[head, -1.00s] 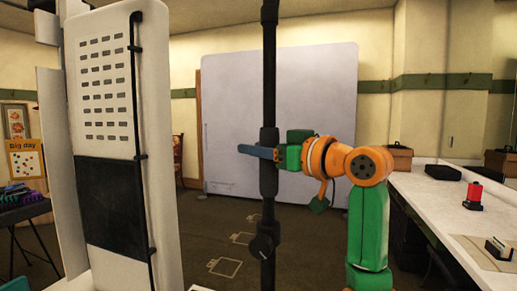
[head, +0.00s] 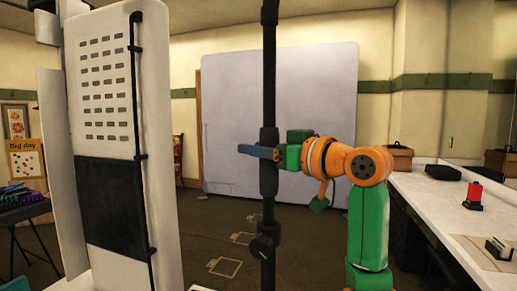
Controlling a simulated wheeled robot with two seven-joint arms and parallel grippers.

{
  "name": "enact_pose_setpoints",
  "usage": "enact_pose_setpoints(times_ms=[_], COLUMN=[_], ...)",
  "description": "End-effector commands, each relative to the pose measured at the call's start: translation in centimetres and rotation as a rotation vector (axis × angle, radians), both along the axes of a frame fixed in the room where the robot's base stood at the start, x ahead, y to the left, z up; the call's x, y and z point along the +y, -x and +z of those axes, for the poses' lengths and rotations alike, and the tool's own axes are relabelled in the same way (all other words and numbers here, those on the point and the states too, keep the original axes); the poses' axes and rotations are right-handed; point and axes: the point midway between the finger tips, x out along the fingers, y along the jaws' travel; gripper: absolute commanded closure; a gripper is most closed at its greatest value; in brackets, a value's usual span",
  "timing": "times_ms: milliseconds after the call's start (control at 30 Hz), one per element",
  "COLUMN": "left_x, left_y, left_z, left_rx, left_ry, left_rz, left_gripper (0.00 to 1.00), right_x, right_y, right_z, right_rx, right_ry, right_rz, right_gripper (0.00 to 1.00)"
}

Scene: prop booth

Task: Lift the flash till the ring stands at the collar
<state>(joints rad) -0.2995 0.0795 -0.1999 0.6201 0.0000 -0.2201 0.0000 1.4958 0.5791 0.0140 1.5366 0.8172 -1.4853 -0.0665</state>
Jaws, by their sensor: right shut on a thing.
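A black upright stand pole (head: 269,60) runs from the top edge to the bottom edge of the head view. It has a thicker black sleeve (head: 268,183) at mid height and a collar with a knob (head: 262,247) lower down. My right gripper (head: 262,152), with blue fingers on a green and orange arm, is shut at the upper part of the thick sleeve. The flash does not show; the pole runs out of the picture at the top. I cannot make out a separate ring mark. My left gripper is not in view.
A tall white panel with a black cable (head: 118,60) stands close on the left. A white counter (head: 420,185) on the right holds boxes and a red item (head: 474,190). A grey backdrop board (head: 310,110) stands behind the pole. Floor around the pole looks open.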

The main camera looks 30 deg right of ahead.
Motion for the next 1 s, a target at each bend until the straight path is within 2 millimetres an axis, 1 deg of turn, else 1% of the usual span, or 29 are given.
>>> enact_pose_setpoints(times_ms=[167, 267, 367, 533, 600, 633, 700, 833, 967, 1000], left_x=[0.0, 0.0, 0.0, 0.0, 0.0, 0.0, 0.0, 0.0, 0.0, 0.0], left_y=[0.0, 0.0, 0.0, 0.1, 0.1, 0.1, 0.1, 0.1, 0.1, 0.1], left_z=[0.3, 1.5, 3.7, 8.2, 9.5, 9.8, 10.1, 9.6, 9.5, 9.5], left_rx=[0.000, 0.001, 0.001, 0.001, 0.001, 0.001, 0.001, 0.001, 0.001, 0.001], left_ry=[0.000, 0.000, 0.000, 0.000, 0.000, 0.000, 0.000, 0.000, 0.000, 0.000], left_rz=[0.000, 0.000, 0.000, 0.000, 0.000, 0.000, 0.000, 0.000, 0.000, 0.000], left_gripper=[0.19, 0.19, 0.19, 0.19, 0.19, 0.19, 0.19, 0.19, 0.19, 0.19], right_x=[0.0, 0.0, 0.0, -0.1, -0.1, -0.1, 0.0, 0.0, 0.0, 0.0], right_y=[0.0, 0.0, 0.0, 0.1, 0.1, 0.1, 0.0, 0.0, 0.0, 0.0], right_z=[0.4, 1.6, 3.9, 8.7, 10.1, 10.4, 10.7, 10.1, 10.0, 10.0], right_rx=[-0.002, -0.002, -0.004, -0.006, -0.007, -0.006, -0.005, -0.002, 0.000, 0.000], right_ry=[0.001, 0.001, 0.001, 0.000, -0.001, 0.000, 0.000, 0.001, 0.001, 0.001], right_rz=[0.000, -0.001, -0.001, -0.002, -0.002, -0.002, -0.002, -0.001, 0.000, 0.000], right_gripper=[1.00, 1.00, 1.00, 1.00, 1.00, 1.00, 1.00, 1.00, 1.00, 0.50])
